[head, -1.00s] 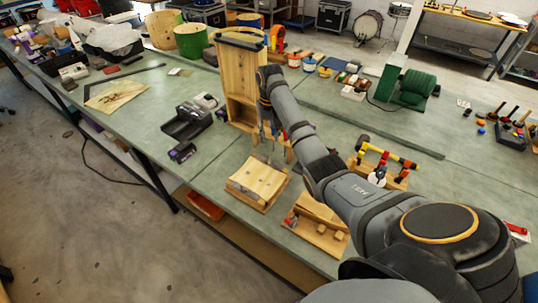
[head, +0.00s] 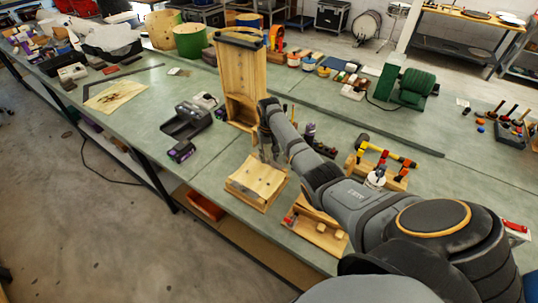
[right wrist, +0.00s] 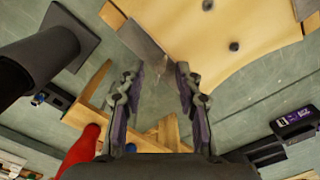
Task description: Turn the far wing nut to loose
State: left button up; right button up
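My right gripper (head: 269,158) points down just beyond the far edge of a low pale wooden block (head: 257,182) on the green bench. In the right wrist view the gripper (right wrist: 161,66) is open, its two fingers apart with nothing clearly held. The wooden block (right wrist: 225,30) has a curved edge and dark round spots there. A flat grey metal piece (right wrist: 140,48) lies at its edge, near the left fingertip. I cannot make out a wing nut for certain; the far one is too small or hidden. My left gripper is not in view.
A tall wooden stand (head: 238,85) is close behind my right gripper. A wooden fixture (head: 316,229) sits to the front right, and a rack with a yellow-handled hammer (head: 388,152) is to the right. A black tray (head: 187,122) lies left.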

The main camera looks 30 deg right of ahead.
jog(key=shift+f, duration=0.15)
jog(key=shift+s, duration=0.1)
jog(key=shift+c, duration=0.4)
grip_shut()
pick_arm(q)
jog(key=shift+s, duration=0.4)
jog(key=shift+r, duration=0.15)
pick_arm(e)
jog(key=shift+n+p, duration=0.65)
jog(key=shift+n, duration=0.45)
jog(key=n+p, duration=0.1)
jog(key=n, duration=0.2)
jog(key=n+p, duration=0.1)
jog(key=n, duration=0.3)
pick_arm(q)
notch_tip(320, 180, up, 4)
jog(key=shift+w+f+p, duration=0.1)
jog(key=shift+p, duration=0.25)
pick_arm(e)
jog(key=n, duration=0.4)
